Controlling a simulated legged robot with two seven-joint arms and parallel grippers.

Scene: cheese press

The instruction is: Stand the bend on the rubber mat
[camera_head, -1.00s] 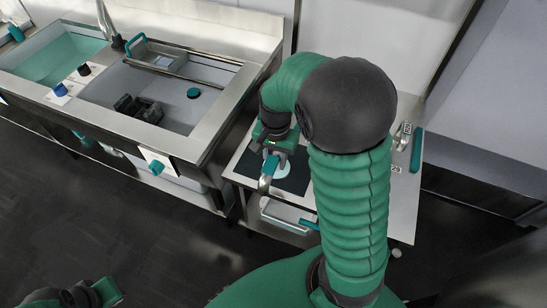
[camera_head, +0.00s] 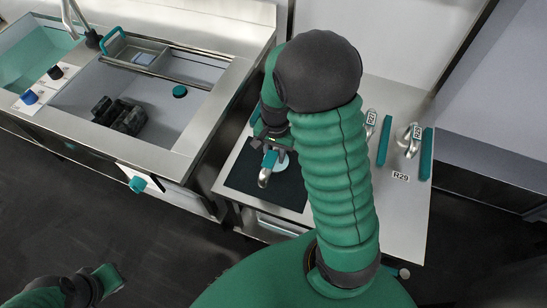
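The metal bend (camera_head: 264,179) shows as a short silver curved piece over the front part of the black rubber mat (camera_head: 288,196). My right gripper (camera_head: 269,158) points down above the mat, with its teal fingertip at the bend's upper end; it looks shut on the bend. Whether the bend touches the mat cannot be told. A pale disc (camera_head: 282,166) lies on the mat, just right of the bend. My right arm hides part of the mat. My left gripper (camera_head: 109,279) is at the lower left over the floor, far from the bend; its opening cannot be made out.
Two other metal bends stand by labels on the right of the steel table (camera_head: 405,215), one (camera_head: 370,121) near my arm and one (camera_head: 414,138) farther right. Teal bars (camera_head: 385,140) lie beside them. The sink (camera_head: 75,88) with dark blocks (camera_head: 120,115) stands left.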

